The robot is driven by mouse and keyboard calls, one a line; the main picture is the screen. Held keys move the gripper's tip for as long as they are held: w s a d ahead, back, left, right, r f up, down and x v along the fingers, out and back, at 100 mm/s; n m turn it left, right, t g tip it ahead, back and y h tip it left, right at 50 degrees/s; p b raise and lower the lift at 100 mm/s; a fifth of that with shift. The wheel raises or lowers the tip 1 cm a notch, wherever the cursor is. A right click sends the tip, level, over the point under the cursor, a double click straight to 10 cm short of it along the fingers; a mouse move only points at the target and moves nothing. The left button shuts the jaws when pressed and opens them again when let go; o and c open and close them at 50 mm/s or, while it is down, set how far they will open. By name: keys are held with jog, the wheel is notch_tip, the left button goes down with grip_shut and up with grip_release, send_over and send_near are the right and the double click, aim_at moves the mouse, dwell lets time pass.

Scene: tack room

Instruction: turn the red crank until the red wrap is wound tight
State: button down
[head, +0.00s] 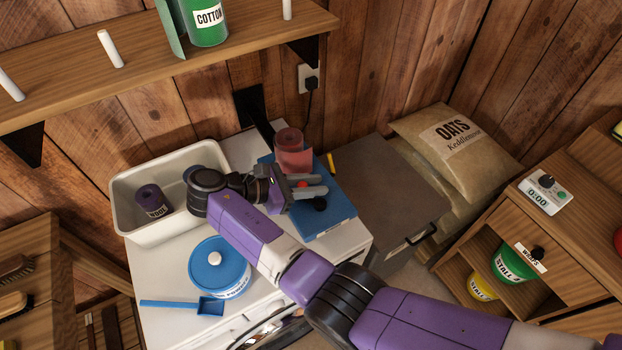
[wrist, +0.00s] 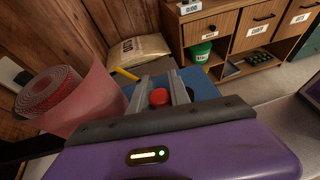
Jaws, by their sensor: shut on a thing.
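The red wrap (head: 292,150) is a roll standing on a blue base (head: 333,213) on the white cabinet. In the wrist view the wrap (wrist: 62,92) shows spiral layers, with a loose flap (wrist: 92,100) running off toward my gripper. My gripper (head: 318,187) is low over the blue base, just in front of the roll. In the wrist view its two grey fingers (wrist: 160,88) are closed around the red crank knob (wrist: 159,98). The rest of the crank is hidden under the gripper.
A yellow piece (head: 330,163) and a black knob (head: 320,204) are near the gripper. A shelf (head: 170,58) overhangs behind.

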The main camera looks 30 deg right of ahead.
jog(key=shift+d+m+g+y, duration=0.2)
jog(key=shift+m+g+y, duration=0.05)
jog(key=shift+m+g, duration=0.55)
jog(key=shift+d+m+g+y, duration=0.25)
jog(key=shift+m+g, duration=0.35)
jog(key=shift+g, duration=0.3)
jog(key=shift+d+r+m+g, duration=0.1)
jog(key=shift+m+g, duration=0.4)
jog(key=c, duration=1.2)
grip_release()
jog(key=shift+s, duration=0.1)
jog(key=shift+b+v, duration=0.8)
jog(key=shift+v, duration=0.6)
jog(key=b+v, duration=0.3)
jog(key=shift+w+a+r+b, duration=0.15)
jog(key=shift+w+a+b, duration=0.35)
jog(key=shift+b, duration=0.6)
jog(key=shift+a+r+b, duration=0.15)
jog(key=shift+a+b, duration=0.1)
jog(key=shift+b, duration=0.05)
